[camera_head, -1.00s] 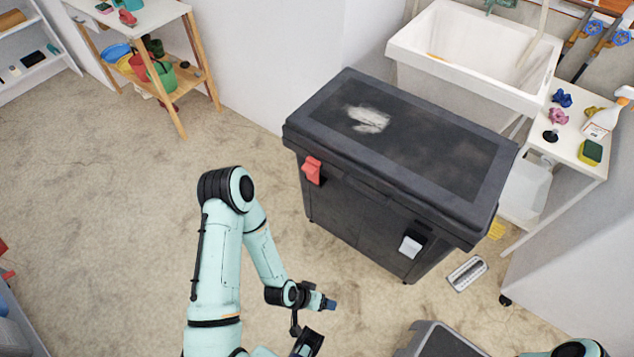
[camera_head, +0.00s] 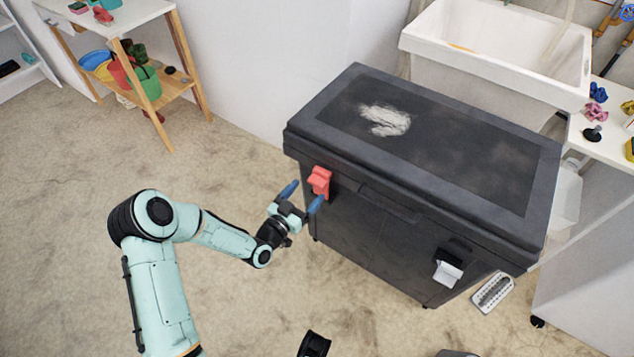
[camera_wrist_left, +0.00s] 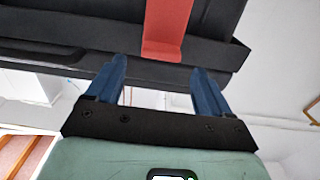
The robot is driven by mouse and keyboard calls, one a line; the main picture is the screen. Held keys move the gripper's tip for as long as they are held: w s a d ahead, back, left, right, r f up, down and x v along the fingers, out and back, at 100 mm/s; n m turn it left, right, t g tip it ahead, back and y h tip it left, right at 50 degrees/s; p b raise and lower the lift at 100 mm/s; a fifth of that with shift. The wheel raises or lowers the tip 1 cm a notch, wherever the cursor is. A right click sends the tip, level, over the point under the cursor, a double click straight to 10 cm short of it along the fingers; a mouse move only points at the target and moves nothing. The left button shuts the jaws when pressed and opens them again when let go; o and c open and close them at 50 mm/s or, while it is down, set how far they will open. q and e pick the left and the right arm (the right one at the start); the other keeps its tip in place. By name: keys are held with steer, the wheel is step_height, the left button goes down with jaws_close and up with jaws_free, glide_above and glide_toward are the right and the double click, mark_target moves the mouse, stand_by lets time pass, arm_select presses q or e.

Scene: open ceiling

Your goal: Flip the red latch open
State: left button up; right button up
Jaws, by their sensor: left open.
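The red latch (camera_head: 320,181) is on the front of a black lidded chest (camera_head: 375,217), near its left corner, just under the lid's edge. The chest's lid is down. My left gripper (camera_head: 303,196) is open and empty, just in front of and slightly below the latch. In the left wrist view the red latch (camera_wrist_left: 166,28) hangs at the top, ahead of and between the two blue fingers of the left gripper (camera_wrist_left: 158,80). A gap seems to separate the fingertips from the latch.
A white latch (camera_head: 447,270) is at the right of the chest's front. A white sink (camera_head: 480,60) stands behind the chest. A wooden shelf with buckets (camera_head: 140,80) stands at the back left. A metal grater-like object (camera_head: 493,293) lies on the floor. The floor at the left is clear.

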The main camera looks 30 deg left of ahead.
mark_target(314, 185)
arm_select(q)
steer(key=w, duration=0.4)
steer(key=w+b, duration=0.1)
steer(key=w, duration=0.1)
steer(key=shift+d, duration=0.25)
arm_select(e)
steer(key=shift+w+d+f+t, duration=0.15)
steer(key=shift+w+d+f, duration=0.15)
steer(key=shift+w, duration=0.2)
steer(key=shift+w+d+f+t, duration=0.15)
steer(key=shift+w+f, duration=0.2)
steer(key=shift+w, duration=0.1)
